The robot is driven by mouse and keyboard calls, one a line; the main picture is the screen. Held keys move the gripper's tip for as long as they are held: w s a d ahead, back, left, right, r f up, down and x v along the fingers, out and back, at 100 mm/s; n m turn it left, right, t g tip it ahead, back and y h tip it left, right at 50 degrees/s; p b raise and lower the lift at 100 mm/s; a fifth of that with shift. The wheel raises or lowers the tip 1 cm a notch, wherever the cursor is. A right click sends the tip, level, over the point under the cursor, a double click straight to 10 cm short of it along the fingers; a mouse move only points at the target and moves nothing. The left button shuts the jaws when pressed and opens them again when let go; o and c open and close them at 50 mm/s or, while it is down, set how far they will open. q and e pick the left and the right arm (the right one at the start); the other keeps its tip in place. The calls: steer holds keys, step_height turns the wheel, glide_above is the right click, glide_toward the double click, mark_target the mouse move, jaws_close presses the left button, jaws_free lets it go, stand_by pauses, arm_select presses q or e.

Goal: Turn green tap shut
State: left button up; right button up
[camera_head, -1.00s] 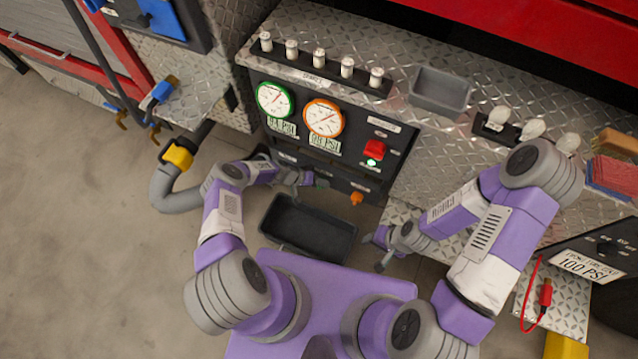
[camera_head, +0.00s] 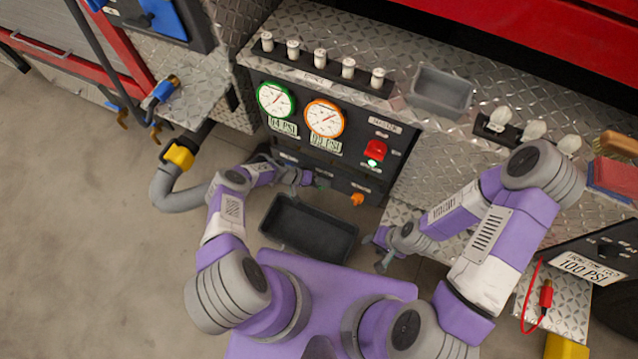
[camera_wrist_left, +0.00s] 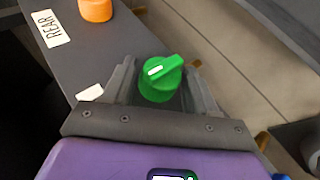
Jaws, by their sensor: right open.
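The green tap (camera_wrist_left: 160,80) is a round knob with a raised bar and a white mark on it, seen in the left wrist view. In the head view the green tap (camera_head: 320,183) shows small on the lower dark panel, partly covered by my gripper. My left gripper (camera_wrist_left: 163,88) has its fingers apart, one on each side of the tap, with narrow gaps that make contact hard to tell. It also shows in the head view (camera_head: 308,178) at the panel. My right gripper (camera_head: 380,252) is open and empty, right of the black bin.
An orange tap (camera_head: 357,199) sits right of the green one. Above are a green-rimmed gauge (camera_head: 275,99), an orange-rimmed gauge (camera_head: 324,118) and a red switch (camera_head: 375,150). A black bin (camera_head: 310,228) stands below the panel. A grey hose (camera_head: 175,192) lies at left.

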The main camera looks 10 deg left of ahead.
arm_select(q)
steer(key=p+v, duration=0.3)
steer(key=v, duration=0.4)
steer(key=shift+a+r, duration=0.2)
steer(key=shift+s, duration=0.1)
stand_by(0.3)
steer(key=s+d+r+g+y+p, duration=0.1)
steer(key=s+d+r+y+p, duration=0.1)
steer(key=s+d+r, duration=0.5)
steer(key=s+d+r+g+y+p, duration=0.1)
steer(key=s+d+r+g+p, duration=0.15)
steer(key=s+r, duration=0.5)
steer(key=s+r+n+y+p, duration=0.2)
steer(key=s+r, duration=0.5)
steer(key=r, duration=0.3)
steer(key=shift+s+a+r+t, duration=0.2)
steer(key=shift+s+a+t, duration=0.1)
steer(key=shift+t, duration=0.15)
